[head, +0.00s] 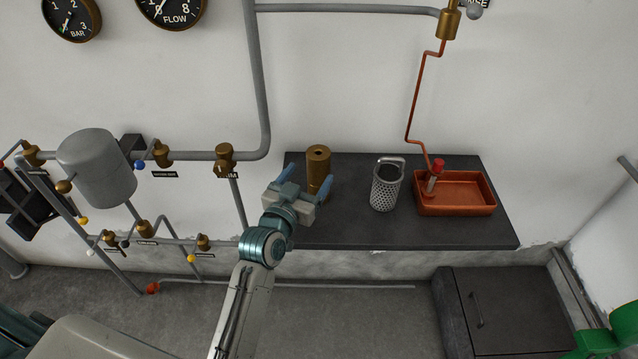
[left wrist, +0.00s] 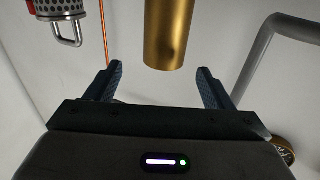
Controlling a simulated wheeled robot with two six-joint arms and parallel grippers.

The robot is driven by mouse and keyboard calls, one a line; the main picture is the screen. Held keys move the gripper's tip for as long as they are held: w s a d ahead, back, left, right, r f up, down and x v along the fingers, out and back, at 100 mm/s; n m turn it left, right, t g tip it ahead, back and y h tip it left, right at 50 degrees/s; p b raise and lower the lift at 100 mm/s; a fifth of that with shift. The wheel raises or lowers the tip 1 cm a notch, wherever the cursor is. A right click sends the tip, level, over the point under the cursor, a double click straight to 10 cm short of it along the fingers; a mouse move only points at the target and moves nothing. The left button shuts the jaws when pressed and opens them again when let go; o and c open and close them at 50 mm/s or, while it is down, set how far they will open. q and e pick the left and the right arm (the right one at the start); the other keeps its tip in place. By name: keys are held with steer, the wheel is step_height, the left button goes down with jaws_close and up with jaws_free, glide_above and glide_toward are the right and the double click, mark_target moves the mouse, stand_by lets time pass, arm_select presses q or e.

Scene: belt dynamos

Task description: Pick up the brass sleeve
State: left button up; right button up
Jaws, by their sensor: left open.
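The brass sleeve (head: 319,167) stands upright on the dark shelf (head: 440,234), near its left end. It is a gold-brown cylinder with a hole in its top. My left gripper (head: 306,182) is open, with its two blue fingers pointing toward the sleeve. In the left wrist view the sleeve (left wrist: 169,35) lies beyond and between the fingertips of the gripper (left wrist: 160,74), a little right of centre. The fingers appear apart from it. The lower part of the sleeve is partly hidden behind the gripper in the head view. My right gripper does not show.
A perforated metal basket (head: 385,188) with a loop handle stands right of the sleeve. An orange-red tray (head: 455,207) with a red-capped item (head: 435,173) is further right. Grey pipes with brass valves (head: 225,158) run along the wall at left. Shelf space in front of the basket is clear.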

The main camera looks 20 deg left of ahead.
mark_target(315, 163)
arm_select(q)
steer(key=w, duration=0.2)
steer(key=w+p, duration=0.1)
steer(key=w, duration=0.1)
steer(key=shift+w+d, duration=0.2)
steer(key=shift+w, duration=0.1)
steer(key=shift+w+r, duration=0.1)
steer(key=shift+w, duration=0.15)
steer(key=w+p, duration=0.2)
steer(key=w, duration=0.2)
steer(key=shift+w+r+p, duration=0.15)
steer(key=shift+r+p, duration=0.05)
steer(key=shift+p, duration=0.15)
steer(key=shift+w+f, duration=0.1)
steer(key=shift+w, duration=0.15)
steer(key=shift+s+d, duration=0.1)
steer(key=shift+c, duration=0.8)
steer(key=c, duration=1.4)
jaws_close()
